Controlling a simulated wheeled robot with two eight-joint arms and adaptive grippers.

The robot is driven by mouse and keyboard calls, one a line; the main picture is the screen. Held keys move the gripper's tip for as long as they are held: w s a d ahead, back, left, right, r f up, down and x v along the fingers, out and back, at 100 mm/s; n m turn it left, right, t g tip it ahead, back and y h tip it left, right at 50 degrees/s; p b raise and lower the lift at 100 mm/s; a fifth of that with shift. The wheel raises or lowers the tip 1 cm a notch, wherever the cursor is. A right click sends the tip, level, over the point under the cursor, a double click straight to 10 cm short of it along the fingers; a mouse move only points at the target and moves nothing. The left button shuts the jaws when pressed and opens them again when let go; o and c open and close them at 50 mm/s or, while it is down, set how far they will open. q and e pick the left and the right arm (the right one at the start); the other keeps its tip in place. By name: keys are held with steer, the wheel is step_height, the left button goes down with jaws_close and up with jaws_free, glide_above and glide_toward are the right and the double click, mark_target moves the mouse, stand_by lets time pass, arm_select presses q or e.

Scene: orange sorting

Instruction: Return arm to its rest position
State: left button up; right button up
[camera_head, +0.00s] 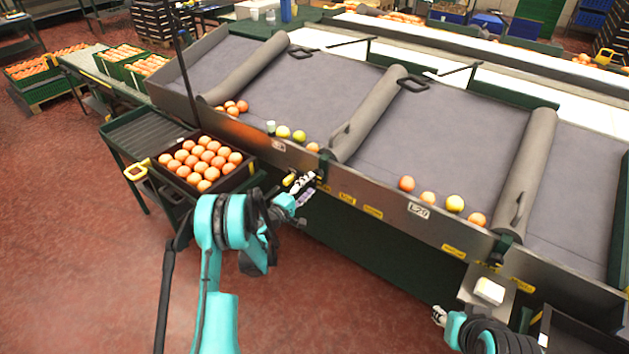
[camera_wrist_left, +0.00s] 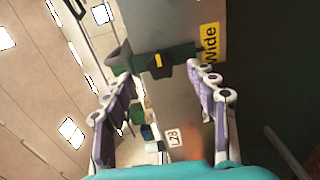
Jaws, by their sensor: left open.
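My left arm reaches in from the bottom left in the head view. Its gripper (camera_head: 303,190) is just in front of the metal front edge of the sorting bins, to the right of the orange crate. In the left wrist view the left gripper (camera_wrist_left: 160,78) has its two purple-padded fingers spread apart with nothing held between them. My right gripper (camera_head: 439,316) is at the bottom right, below the bin front and partly seen; its jaws are too small to judge.
A dark crate (camera_head: 235,184) full of oranges sits on a green stand (camera_head: 130,140). Grey sloping bins (camera_head: 440,140) hold a few orange and yellow-green fruits along their front edge (camera_head: 380,210). A small white box (camera_head: 489,291) is near my right arm. Red floor (camera_head: 330,300) lies open between my arms.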

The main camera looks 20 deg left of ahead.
arm_select(q)
steer(key=shift+v, duration=1.15)
steer(key=s+d+r+m+g, duration=0.6)
steer(key=s+d+r+m, duration=0.2)
steer(key=s+d+r, duration=0.55)
steer(key=s+a+m+g+y, duration=0.2)
steer(key=s+m+y, duration=0.1)
steer(key=s, duration=1)
steer(key=s+a+m+g+y, duration=0.2)
steer(key=s+a+y, duration=0.1)
steer(key=s, duration=1)
steer(key=shift+m, duration=0.4)
